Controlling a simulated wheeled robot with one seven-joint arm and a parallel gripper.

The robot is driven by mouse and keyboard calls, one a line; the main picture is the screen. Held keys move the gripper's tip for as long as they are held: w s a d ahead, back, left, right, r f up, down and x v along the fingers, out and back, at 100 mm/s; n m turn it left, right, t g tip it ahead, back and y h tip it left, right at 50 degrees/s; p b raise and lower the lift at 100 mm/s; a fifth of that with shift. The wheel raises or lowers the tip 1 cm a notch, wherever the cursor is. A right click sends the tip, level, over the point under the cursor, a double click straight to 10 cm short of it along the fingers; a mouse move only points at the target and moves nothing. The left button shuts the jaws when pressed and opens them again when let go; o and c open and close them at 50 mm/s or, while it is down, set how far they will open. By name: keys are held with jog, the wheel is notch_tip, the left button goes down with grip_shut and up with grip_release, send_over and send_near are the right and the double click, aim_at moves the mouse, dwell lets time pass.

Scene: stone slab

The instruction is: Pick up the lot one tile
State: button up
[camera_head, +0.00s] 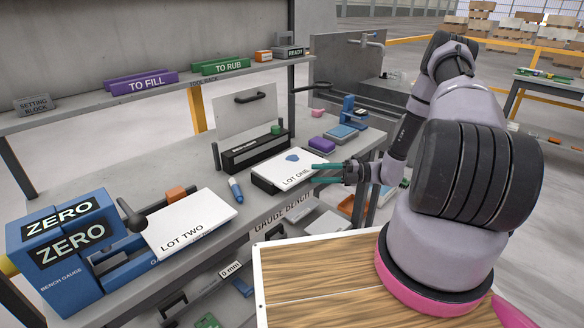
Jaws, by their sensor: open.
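The lot one tile (275,170) is white, with a blue patch on top and "LOT ONE" lettered along its front edge. It lies on a dark block at the right part of the grey bench (253,207). My gripper (317,173), with teal fingers, is open at the tile's right edge. The fingers point left towards the tile. From this angle I cannot tell whether they straddle the edge or touch it.
The lot two tile (190,220) lies beside the blue ZERO bench gauge (68,240) at left. A blue marker (236,190) lies between the tiles. A black box (255,151) stands behind lot one, with a purple block (322,145) to the right.

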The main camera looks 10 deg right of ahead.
aim_at(312, 174)
jog(key=a, duration=0.4)
jog(key=shift+w+a, duration=0.15)
jog(key=shift+w, duration=0.15)
grip_shut()
dwell(1.1)
